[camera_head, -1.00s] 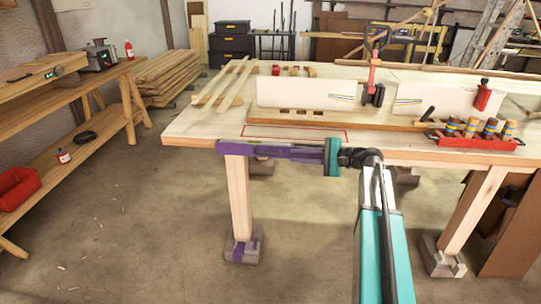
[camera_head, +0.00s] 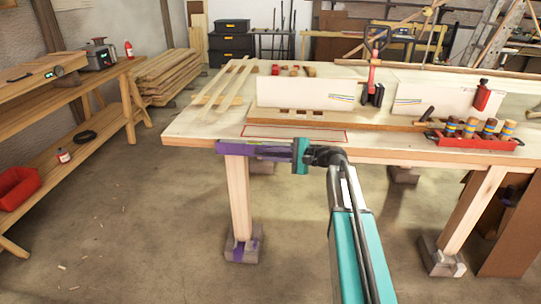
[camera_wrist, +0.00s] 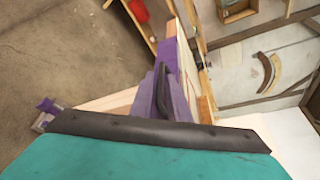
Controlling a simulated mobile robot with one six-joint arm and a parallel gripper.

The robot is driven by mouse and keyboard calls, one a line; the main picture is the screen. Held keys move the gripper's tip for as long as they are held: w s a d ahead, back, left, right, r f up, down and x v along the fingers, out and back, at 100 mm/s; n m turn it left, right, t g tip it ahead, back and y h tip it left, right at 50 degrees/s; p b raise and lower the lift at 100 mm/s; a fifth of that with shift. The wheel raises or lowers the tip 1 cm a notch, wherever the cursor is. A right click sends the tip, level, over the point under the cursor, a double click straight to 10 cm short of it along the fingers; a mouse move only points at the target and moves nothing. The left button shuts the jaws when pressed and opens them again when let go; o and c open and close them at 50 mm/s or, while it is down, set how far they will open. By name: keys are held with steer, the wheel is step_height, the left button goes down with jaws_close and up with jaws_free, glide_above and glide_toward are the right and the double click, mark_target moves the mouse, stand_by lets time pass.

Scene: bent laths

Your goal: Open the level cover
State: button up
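No part is plainly recognisable as the level cover. A wooden block (camera_head: 38,73) with a small green-lit spot and a dark round knob on its end lies on the left bench; whether it is the level is unclear. My gripper (camera_head: 240,149), purple beyond a teal cuff, points left along the near edge of the work table, well right of that bench. In the wrist view, my gripper (camera_wrist: 158,92) shows as a purple shape with a dark curved piece, beside the table's edge. Its fingertips blend with purple at the table corner, and its opening cannot be made out. I see nothing held.
The work table (camera_head: 195,130) carries white panels, a red clamp (camera_head: 372,75) and a red tray (camera_head: 480,142) of wooden-handled tools. Open floor lies between bench and table.

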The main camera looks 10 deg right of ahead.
steer(key=shift+c, duration=0.4)
jaws_close()
steer(key=shift+s+f+b, duration=0.15)
steer(key=shift+f+b, duration=0.05)
steer(key=shift+b, duration=0.45)
steer(key=f+n+t+b, duration=0.1)
steer(key=n+b, duration=0.1)
steer(key=b, duration=0.3)
steer(key=s+f+n+t+y+b, duration=0.1)
steer(key=n+b, duration=0.2)
steer(key=b, duration=0.3)
steer(key=s+f+n+y+b, duration=0.1)
steer(key=n+b, duration=0.2)
steer(key=b, duration=0.3)
steer(key=shift+a+f+t, duration=0.15)
steer(key=shift+a+t, duration=0.15)
steer(key=shift+t, duration=0.1)
steer(key=shift+n+b, duration=0.4)
steer(key=shift+b, duration=0.3)
